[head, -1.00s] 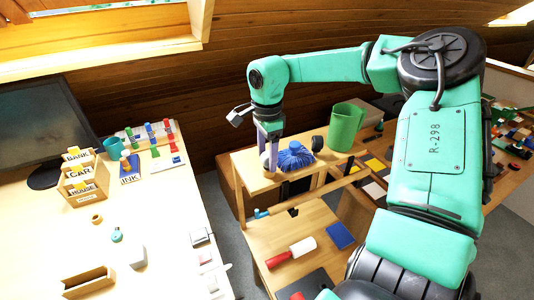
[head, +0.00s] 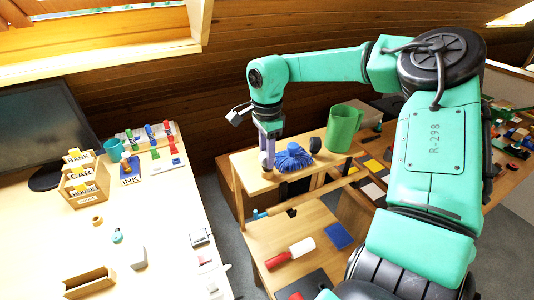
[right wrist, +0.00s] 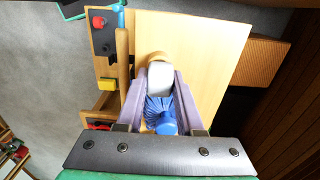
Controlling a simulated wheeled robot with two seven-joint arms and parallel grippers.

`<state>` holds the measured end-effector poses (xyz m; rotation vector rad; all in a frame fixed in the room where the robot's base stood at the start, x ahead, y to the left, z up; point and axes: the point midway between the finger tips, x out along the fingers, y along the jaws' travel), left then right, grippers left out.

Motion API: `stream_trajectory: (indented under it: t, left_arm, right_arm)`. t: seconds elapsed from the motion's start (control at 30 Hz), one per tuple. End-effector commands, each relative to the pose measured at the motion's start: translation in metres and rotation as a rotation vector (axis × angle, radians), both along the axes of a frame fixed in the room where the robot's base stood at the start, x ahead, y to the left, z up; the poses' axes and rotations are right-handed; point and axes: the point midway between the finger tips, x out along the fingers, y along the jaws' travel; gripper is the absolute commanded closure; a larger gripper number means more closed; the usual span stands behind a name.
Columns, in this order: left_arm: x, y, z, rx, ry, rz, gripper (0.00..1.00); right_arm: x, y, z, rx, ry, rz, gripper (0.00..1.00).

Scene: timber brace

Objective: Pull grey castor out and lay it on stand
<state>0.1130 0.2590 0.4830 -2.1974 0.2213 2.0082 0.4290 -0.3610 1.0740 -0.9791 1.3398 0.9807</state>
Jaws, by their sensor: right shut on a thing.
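My right gripper (head: 268,164) points down at the wooden stand (head: 247,178), near its left end. In the right wrist view my right gripper (right wrist: 160,95) has its two purple fingers closed on a pale grey piece with a tan rounded end (right wrist: 159,76). It looks like the grey castor, but the fingers hide much of it. The piece is at or just above the stand top; I cannot tell whether it touches. A blue ribbed thing (head: 293,157) stands on the stand close beside the fingers. My left gripper is out of view.
A dark wheel (head: 315,144) and a green mug (head: 343,127) are right of the blue thing. A lower wooden table (head: 318,225) holds a red-and-white roller (head: 291,253) and a blue pad (head: 339,236). The left desk (head: 165,215) carries letter trays (head: 84,184) and stamps.

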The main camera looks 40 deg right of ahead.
Motion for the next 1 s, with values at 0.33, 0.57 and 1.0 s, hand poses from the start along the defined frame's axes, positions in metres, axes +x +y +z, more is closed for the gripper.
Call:
stream_trajectory:
  t: [0.33,0.57,1.0]
  left_arm:
    - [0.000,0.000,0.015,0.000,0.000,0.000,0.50]
    - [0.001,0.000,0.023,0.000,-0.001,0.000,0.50]
    - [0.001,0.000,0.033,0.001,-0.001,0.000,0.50]
  right_arm:
    - [0.000,0.000,0.020,0.000,0.000,0.000,1.00]
    - [0.000,0.000,0.032,0.000,-0.001,0.000,1.00]
    - [0.000,0.000,0.047,0.000,-0.001,0.000,1.00]
